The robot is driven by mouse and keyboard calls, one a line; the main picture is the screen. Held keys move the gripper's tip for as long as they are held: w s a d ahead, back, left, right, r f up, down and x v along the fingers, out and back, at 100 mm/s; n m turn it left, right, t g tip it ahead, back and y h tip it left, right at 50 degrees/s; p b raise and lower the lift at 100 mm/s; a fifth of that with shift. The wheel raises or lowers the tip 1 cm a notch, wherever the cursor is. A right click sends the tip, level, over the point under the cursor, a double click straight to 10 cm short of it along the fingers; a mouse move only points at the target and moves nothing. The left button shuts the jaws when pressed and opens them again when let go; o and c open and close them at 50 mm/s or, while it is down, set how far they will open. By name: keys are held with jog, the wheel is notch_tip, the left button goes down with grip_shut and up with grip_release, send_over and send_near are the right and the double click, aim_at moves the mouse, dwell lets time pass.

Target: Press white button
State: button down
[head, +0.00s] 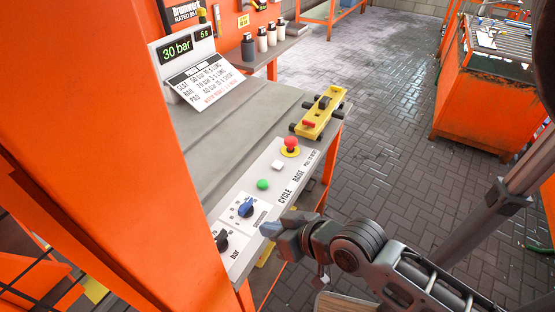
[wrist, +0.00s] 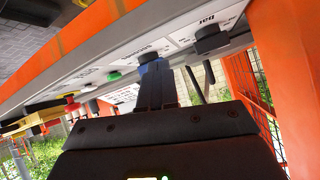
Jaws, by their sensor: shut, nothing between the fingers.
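My gripper (head: 271,229) is shut and empty at the panel's right edge, beside the blue knob (head: 246,207) and apart from the white button. In the wrist view my shut fingers (wrist: 154,78) point toward the blue knob (wrist: 147,57). The green button (wrist: 114,75) and red button (wrist: 71,103) lie to the left there; the white button is hard to make out.
A black knob (head: 222,240) sits at the panel's near end. A yellow pendant (head: 318,114) lies beyond the red button. An orange machine post (head: 150,150) stands at left. The display (head: 188,52) reads 30 bar.

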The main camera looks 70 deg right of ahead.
jog(key=w+d+m, duration=0.1)
jog(key=d, duration=0.3)
jog(key=w+d+r+m+g+p, duration=0.1)
jog(key=w+d, duration=0.1)
jog(key=d, duration=0.1)
jog(key=w+d, duration=0.2)
jog(key=d, duration=0.2)
jog(key=shift+d+r+m+g+y+p, duration=0.3)
jog(key=shift+r+m+y+p, duration=0.05)
jog(key=shift+m+y, duration=0.05)
jog(key=d+r, duration=0.3)
jog(key=d, duration=0.3)
notch_tip(320, 180, up, 4)
jog(key=r+m+y+p, duration=0.1)
jog(key=y+p, duration=0.1)
send_over(281, 164)
jog(key=shift+f, duration=0.25)
jog(key=shift+f, duration=0.1)
notch_tip(281, 164, down, 7)
jog(key=b, duration=0.5)
jog(key=shift+a+b, duration=0.1)
jog(key=shift+b, duration=0.3)
jog(key=shift+f+b, duration=0.3)
jog(key=shift+f, duration=0.55)
jog(key=shift+f, duration=0.2)
